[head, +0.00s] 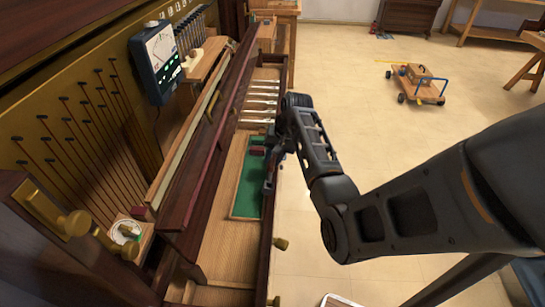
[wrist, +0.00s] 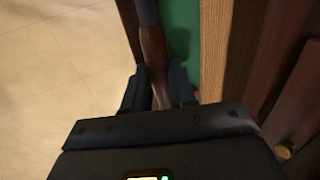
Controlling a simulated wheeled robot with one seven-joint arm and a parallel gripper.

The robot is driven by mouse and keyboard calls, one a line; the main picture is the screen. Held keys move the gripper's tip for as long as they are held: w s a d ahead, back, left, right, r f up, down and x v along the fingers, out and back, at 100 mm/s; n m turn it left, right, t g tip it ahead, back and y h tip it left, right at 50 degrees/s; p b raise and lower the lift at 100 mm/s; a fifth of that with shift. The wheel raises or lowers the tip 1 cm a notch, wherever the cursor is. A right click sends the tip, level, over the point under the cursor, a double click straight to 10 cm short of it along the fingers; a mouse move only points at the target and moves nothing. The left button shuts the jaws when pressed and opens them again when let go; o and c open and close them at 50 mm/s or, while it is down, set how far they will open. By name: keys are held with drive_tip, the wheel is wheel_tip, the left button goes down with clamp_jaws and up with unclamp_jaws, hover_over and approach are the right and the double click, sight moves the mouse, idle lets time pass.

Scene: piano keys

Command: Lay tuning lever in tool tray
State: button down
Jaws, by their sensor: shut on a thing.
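The tuning lever (wrist: 153,55) has a reddish-brown wooden handle and a dark shaft at the top of the wrist view. My gripper (wrist: 157,85) is shut on its handle, with a dark finger on each side. The tool tray has a green lining (wrist: 181,30) and a pale wooden rim (wrist: 213,45); the lever shows beside and over its left edge. In the head view the tray (head: 243,195) lies inside the piano's front, and my gripper (head: 268,170) is at its right side. The lever is mostly hidden there. I cannot tell whether it touches the tray.
White piano keys (head: 262,100) lie beyond the tray. A dark wooden rail (head: 215,130) runs along the left. Open floor (head: 355,110) with a small wooden cart (head: 418,84) is to the right.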

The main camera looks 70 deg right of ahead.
drive_tip(key=shift+w+a+f, duration=0.2)
drive_tip(key=shift+w+f, duration=0.35)
drive_tip(key=shift+f, duration=0.25)
drive_tip(key=shift+w+a+f, duration=0.2)
drive_tip(key=shift+w+f, duration=0.35)
drive_tip(key=shift+f, duration=0.2)
drive_tip(key=f+b, duration=0.1)
drive_tip(key=w+f+b, duration=0.1)
drive_tip(key=b, duration=0.1)
drive_tip(key=shift+w+a+f, duration=0.25)
drive_tip(key=shift+w+f, duration=0.15)
drive_tip(key=shift+f+b, duration=0.75)
drive_tip(key=shift+f, duration=0.3)
drive_tip(key=c, duration=0.9)
unclamp_jaws()
drive_tip(key=shift+c, duration=0.2)
drive_tip(key=shift+o, duration=0.5)
drive_tip(key=shift+s+f, duration=0.1)
drive_tip(key=shift+s, duration=0.05)
